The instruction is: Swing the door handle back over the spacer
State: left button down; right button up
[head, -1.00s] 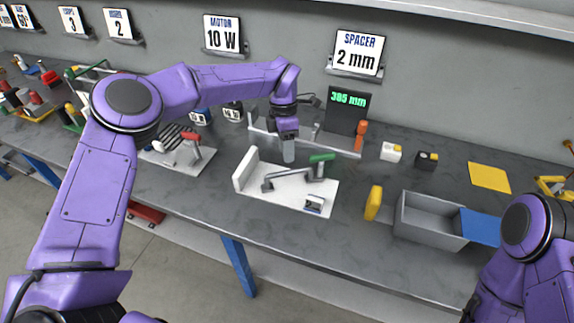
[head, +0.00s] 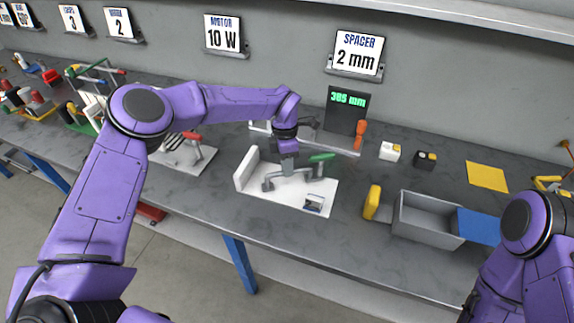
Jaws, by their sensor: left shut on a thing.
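The grey bar-shaped door handle (head: 268,184) is on a white fixture plate (head: 252,199) in the middle of the bench. My left gripper (head: 289,171) reaches down over the plate and is shut on the handle near its middle, hiding part of it. A green-gripped lever (head: 322,157) is just right of my fingers. A small block with a dark face (head: 313,204) is at the plate's front right. I cannot tell whether it is the spacer. My right arm is at the lower right; its gripper is out of view.
A yellow-handled item (head: 372,203) and a grey open bin (head: 427,219) stand to the right. A white upright (head: 246,168) closes the plate's left end. A measuring rail with a display (head: 347,100) is behind. A red-handled fixture (head: 189,156) is left.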

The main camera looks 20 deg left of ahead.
pick_arm(q)
jog(key=shift+s+d, duration=0.1)
jog(key=shift+s+d+m+y+p, duration=0.25)
jog(key=shift+s+m, duration=0.25)
jog(key=shift+m, duration=0.6)
jog(key=shift+s+d+m+y+p, duration=0.2)
jog(key=shift+s+m, duration=0.25)
jog(key=shift+m, duration=0.65)
jog(key=c, duration=1.1)
grip_release()
jog(key=shift+w+r, duration=0.1)
jog(key=shift+r, duration=0.2)
notch_tip(320, 180, up, 10)
jog(key=w+b, duration=0.1)
jog(key=b, duration=0.1)
jog(key=shift+w+a, duration=0.2)
jog(key=shift+w, duration=0.2)
